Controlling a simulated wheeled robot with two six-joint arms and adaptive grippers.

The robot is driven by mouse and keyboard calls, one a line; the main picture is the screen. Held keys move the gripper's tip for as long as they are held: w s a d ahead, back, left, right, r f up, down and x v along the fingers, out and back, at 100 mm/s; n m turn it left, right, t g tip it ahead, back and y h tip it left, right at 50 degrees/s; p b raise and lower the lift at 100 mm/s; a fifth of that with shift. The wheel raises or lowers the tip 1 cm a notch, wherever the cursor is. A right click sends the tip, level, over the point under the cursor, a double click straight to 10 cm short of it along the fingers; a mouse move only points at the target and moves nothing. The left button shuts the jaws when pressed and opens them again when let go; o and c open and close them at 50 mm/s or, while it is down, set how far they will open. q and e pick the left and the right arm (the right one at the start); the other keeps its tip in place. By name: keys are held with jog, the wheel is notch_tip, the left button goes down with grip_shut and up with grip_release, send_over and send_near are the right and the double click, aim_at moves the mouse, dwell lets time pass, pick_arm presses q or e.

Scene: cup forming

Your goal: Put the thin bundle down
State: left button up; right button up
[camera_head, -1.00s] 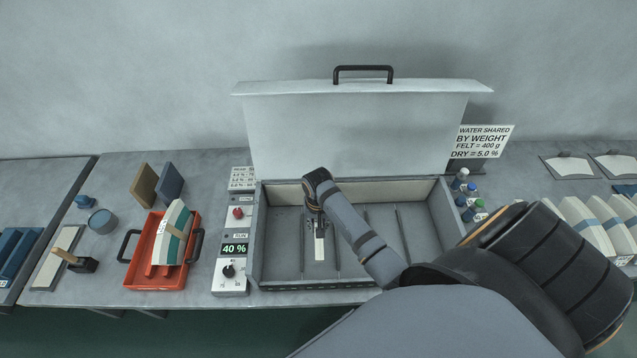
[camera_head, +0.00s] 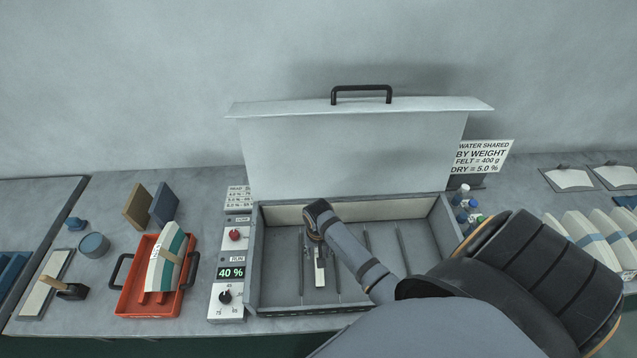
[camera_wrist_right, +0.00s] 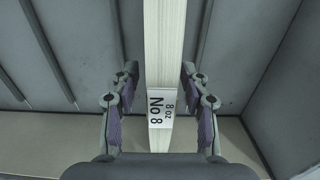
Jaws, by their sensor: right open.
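The thin bundle (camera_wrist_right: 165,50) is a narrow pale stack of layers with a white label reading "No 8" and "8 oz". It is inside the grey open box (camera_head: 385,295), between two floor ribs, and also shows in the head view (camera_head: 320,280). My right gripper (camera_wrist_right: 161,82) is open, with one finger on each side of the bundle and a visible gap on both sides. In the head view my right gripper (camera_head: 318,252) points down into the left part of the box and hides part of the bundle. My left gripper is out of view.
The box's raised lid (camera_head: 350,155) stands behind it. A control panel (camera_head: 230,273) reading 40 % is at its left, beside a red tray (camera_head: 137,303) holding a banded bundle (camera_head: 165,262). Small bottles (camera_head: 461,194) stand at the right. The box's right part looks empty.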

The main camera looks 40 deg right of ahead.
notch_tip(320, 180, up, 4)
jog(key=shift+f+b, duration=0.1)
jog(key=shift+b, duration=0.5)
notch_tip(320, 180, up, 7)
jog(key=shift+r+b, duration=0.1)
jog(key=shift+b, duration=0.6)
jog(key=shift+r, duration=0.55)
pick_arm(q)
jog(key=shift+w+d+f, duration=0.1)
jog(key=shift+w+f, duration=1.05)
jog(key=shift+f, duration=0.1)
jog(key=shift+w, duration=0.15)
